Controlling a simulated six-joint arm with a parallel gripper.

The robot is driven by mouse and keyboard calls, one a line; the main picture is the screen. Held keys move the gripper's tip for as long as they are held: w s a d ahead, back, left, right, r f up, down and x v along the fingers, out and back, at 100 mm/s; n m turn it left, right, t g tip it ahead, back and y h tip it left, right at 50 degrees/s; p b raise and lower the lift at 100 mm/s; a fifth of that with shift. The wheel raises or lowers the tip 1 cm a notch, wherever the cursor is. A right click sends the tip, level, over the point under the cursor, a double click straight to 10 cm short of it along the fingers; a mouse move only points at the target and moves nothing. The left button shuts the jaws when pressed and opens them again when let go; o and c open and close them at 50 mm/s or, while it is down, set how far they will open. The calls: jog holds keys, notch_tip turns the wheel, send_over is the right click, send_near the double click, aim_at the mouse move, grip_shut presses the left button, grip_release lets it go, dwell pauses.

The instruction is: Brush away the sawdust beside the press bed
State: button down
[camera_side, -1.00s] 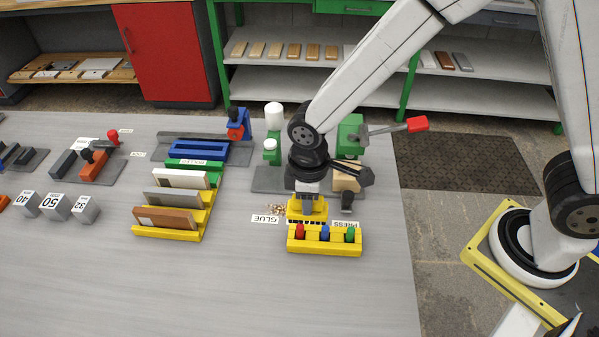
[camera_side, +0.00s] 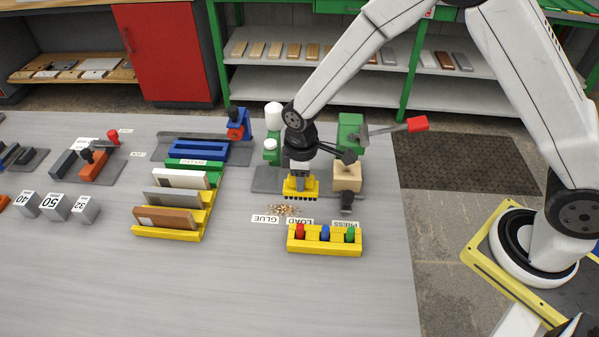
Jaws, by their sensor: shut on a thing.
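The sawdust (camera_side: 283,210) is a small scatter of brown bits on the grey table, between the press and the yellow button box. My gripper (camera_side: 300,172) points down just behind it and is shut on a yellow brush (camera_side: 300,186) with dark bristles. The brush is behind and slightly right of the sawdust; I cannot tell whether its bristles touch the surface. The press bed (camera_side: 266,181) is a grey plate under the green press (camera_side: 350,135), partly hidden by my arm. The gripper's fingertips are hard to make out.
The yellow box with red, blue and green buttons (camera_side: 324,246) stands in front, with GLUE, LOAD and PRESS labels behind it. A white-topped glue bottle (camera_side: 273,117) and a wooden block (camera_side: 347,176) flank my gripper. A yellow rack (camera_side: 168,233) holds boards at left. The front table is clear.

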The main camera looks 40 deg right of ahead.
aim_at(301, 194)
jog(key=shift+f, duration=2.75)
jog(key=shift+w+a+f, duration=0.15)
jog(key=shift+f, duration=0.25)
jog(key=shift+w+a+f, duration=0.15)
jog(key=shift+f, duration=0.2)
jog(key=shift+w+a, duration=2.8)
jog(key=shift+s+d, duration=3.2)
jog(key=shift+s, duration=0.05)
jog(key=shift+w+a+r, duration=0.1)
jog(key=shift+w+r, duration=0.05)
jog(key=shift+r, duration=4.05)
